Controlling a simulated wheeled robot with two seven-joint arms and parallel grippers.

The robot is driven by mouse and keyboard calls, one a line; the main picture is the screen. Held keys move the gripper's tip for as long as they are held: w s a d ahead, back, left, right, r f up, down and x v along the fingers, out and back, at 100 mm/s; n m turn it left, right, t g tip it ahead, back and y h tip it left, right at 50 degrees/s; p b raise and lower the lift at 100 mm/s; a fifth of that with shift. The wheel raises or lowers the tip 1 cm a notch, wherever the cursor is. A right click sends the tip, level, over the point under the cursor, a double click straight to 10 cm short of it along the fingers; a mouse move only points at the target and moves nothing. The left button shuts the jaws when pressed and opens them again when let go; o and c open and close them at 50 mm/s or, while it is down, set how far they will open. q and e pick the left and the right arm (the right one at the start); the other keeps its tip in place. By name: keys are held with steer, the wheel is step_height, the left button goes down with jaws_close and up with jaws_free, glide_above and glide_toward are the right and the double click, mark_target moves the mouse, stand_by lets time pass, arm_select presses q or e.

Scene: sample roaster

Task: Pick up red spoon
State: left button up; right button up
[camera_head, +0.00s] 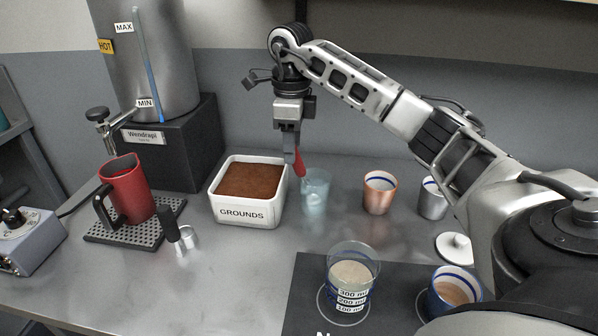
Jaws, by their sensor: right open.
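The red spoon (299,166) leans with its red handle pointing up. Its lower part goes down at the pale blue glass (317,193), just right of the white grounds container. My right gripper (290,155) points down from above, with its fingertips right at the handle's top. Its jaws are open, and I cannot tell whether the handle is between them. The spoon's lower end is hard to make out through the glass. My left gripper is not in view.
The white container (245,213) of brown grounds stands close on the left. A measuring glass (352,278) and a blue-rimmed cup (453,291) are in front. A red jug (126,188) stands far left.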

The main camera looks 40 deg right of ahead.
mark_target(294, 166)
steer(key=f, duration=0.6)
steer(key=shift+w+d, duration=0.1)
steer(key=shift+d, duration=0.15)
steer(key=shift+r, duration=0.1)
jaws_close()
